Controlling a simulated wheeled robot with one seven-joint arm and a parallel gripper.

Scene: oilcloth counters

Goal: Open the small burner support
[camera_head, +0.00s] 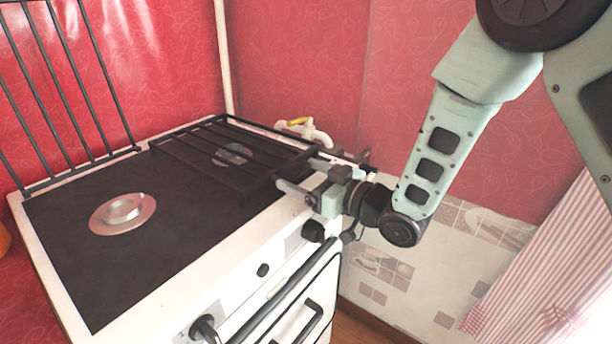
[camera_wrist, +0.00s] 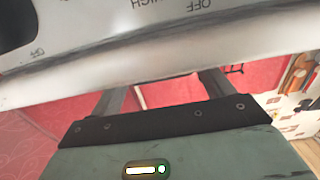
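The small burner support (camera_head: 200,160) is a black wire grate lying flat over the small burner (camera_head: 232,154), on the right half of the white stove. My gripper (camera_head: 299,176) is at the grate's right front corner, above the stove's front edge. Its two fingers are spread apart, and they also show apart in the wrist view (camera_wrist: 160,92). The fingertips are partly hidden there behind the stove's pale front edge (camera_wrist: 150,68). I cannot tell whether they touch the grate.
Another black grate (camera_head: 68,95) stands upright at the left, behind the bare large burner (camera_head: 122,213). A white pipe with a yellow-handled valve (camera_head: 300,124) is on the wall behind the stove. Knobs (camera_head: 205,328) and a door handle stick out from the stove front.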

